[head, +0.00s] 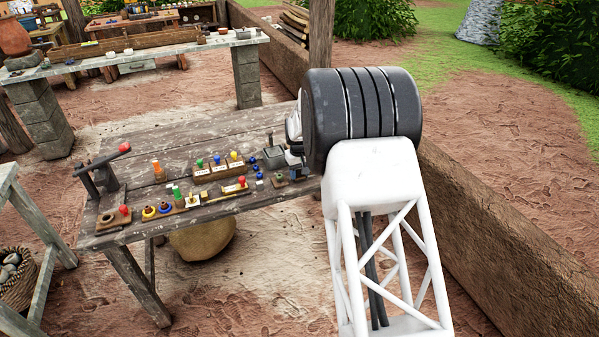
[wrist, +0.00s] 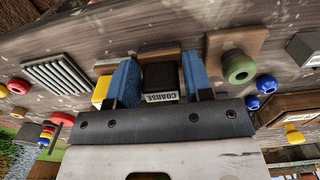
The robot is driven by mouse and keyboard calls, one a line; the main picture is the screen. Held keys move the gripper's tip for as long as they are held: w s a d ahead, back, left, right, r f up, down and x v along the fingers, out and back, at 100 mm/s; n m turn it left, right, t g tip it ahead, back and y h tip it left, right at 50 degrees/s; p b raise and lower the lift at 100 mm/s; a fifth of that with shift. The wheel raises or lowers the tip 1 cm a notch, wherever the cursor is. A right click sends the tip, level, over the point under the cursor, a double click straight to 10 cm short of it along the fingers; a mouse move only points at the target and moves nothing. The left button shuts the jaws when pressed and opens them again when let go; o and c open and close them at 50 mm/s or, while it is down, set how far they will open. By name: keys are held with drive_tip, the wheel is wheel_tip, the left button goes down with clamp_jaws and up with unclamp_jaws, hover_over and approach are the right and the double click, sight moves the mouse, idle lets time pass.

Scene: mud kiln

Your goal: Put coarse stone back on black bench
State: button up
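In the wrist view, a dark block with a pale label reading COARSE, the coarse stone (wrist: 160,77), sits between the blue fingers of my gripper (wrist: 162,80). The fingers lie close against its two sides, and I take them as shut on it. A tan wooden piece shows just behind the stone; whether the stone touches it I cannot tell. In the head view, my arm hides most of the gripper and the stone at the right end of the worn wooden table (head: 235,135). I cannot pick out the black bench for certain in either view.
A ribbed metal plate (wrist: 57,72) and a green knob on a wooden block (wrist: 238,66) flank the gripper. Several coloured knobs and small blocks line the table's front. A dark lever with a red ball (head: 124,147) stands at the left end. The table's back half is mostly bare.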

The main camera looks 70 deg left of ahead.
drive_tip(key=shift+r, duration=0.15)
wheel_tip(320, 180, up, 12)
idle(0.9)
idle(0.9)
